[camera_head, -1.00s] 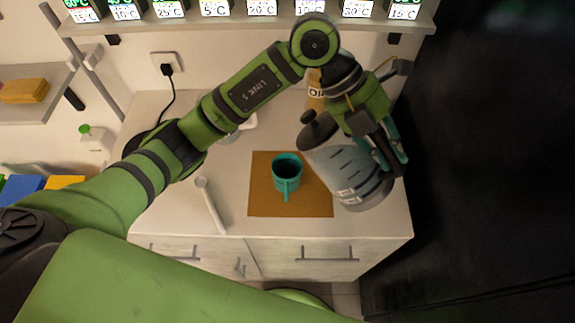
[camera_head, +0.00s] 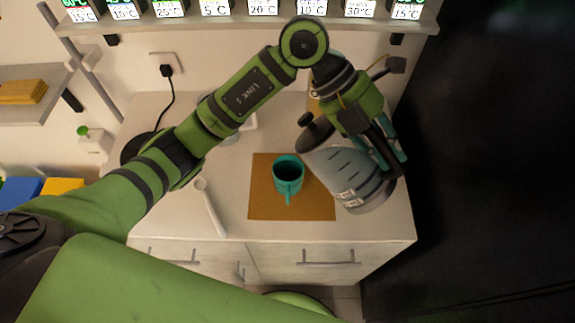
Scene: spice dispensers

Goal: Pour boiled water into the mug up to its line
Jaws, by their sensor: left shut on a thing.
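A teal mug (camera_head: 288,174) stands upright on a brown mat (camera_head: 265,207) on the counter, its handle toward the front. Its inside looks dark, and I cannot make out a line or a water level. A clear kettle (camera_head: 340,168) with a dark lid and dark base is right of the mug, tilted with its top toward the left. My left gripper (camera_head: 393,163) is shut on the kettle at its right side, where the handle is mostly hidden by the fingers. No stream of water shows. My right gripper is not in view.
A white spoon-like tool (camera_head: 210,208) lies left of the mat. A dark round base (camera_head: 140,148) with a cord to the wall socket (camera_head: 166,66) sits partly behind my arm. A shelf of lit temperature displays (camera_head: 262,10) runs above. A black panel (camera_head: 490,160) is close on the right.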

